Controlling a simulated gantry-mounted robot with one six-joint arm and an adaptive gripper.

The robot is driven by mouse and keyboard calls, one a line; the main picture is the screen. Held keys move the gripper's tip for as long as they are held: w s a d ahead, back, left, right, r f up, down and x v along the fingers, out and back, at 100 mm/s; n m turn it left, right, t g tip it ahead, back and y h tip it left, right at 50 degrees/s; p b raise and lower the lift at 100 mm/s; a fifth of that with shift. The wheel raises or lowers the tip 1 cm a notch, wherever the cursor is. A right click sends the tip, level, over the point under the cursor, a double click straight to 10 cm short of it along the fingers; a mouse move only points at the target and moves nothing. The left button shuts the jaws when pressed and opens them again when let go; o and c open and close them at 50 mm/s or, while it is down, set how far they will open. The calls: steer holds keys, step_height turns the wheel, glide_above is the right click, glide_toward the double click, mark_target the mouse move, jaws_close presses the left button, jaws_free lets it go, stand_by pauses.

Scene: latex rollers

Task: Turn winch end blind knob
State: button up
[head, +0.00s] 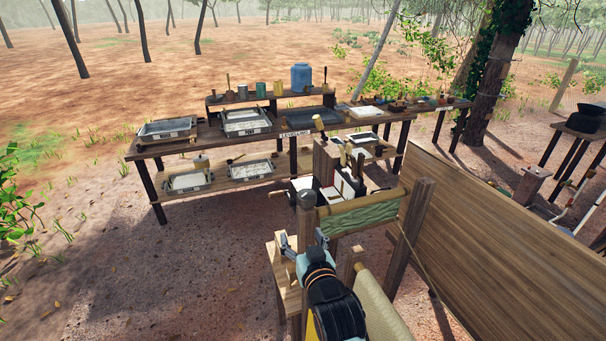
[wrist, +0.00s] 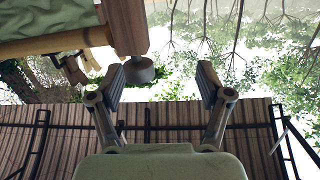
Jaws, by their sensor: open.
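In the wrist view a grey round knob (wrist: 141,70) sits at the end of a wooden post (wrist: 126,25). My gripper (wrist: 162,84) is open and empty, its two fingers spread wide. The knob shows between the fingers, close to the left finger; I cannot tell whether they touch. In the head view my gripper (head: 304,241) is beside the winch's left wooden post (head: 307,222). The green rolled blind (head: 358,217) hangs on a wooden roller to the right of that post.
A small wooden stand (head: 288,275) is just left of my gripper. A pale roll (head: 378,305) lies close on its right. A large wooden panel (head: 500,240) fills the right side. A workbench (head: 225,140) with trays stands behind. The ground at left is clear.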

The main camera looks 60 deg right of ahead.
mark_target(307, 200)
steer(key=d+r+h, duration=0.1)
steer(key=d+r+p, duration=0.1)
steer(key=r, duration=0.1)
steer(key=d+r+m+g+h+p, duration=0.1)
steer(key=r, duration=0.1)
steer(key=shift+s+d+h, duration=0.1)
steer(key=shift+d+h, duration=0.2)
steer(key=shift+d, duration=0.2)
steer(key=shift+f, duration=0.1)
steer(key=x, duration=0.7)
steer(key=shift+d, duration=0.4)
steer(key=c, duration=1.2)
steer(key=shift+f+b, duration=0.3)
steer(key=shift+b, duration=0.5)
steer(key=m+g+h+b, duration=0.1)
steer(key=b, duration=0.2)
steer(key=shift+f+b, duration=0.15)
steer(key=shift+b, duration=0.15)
steer(key=shift+r+m+g+h+b, duration=0.25)
steer(key=shift+m+g+h+b, duration=0.05)
steer(key=shift+g+b, duration=0.45)
steer(key=shift+r, duration=0.25)
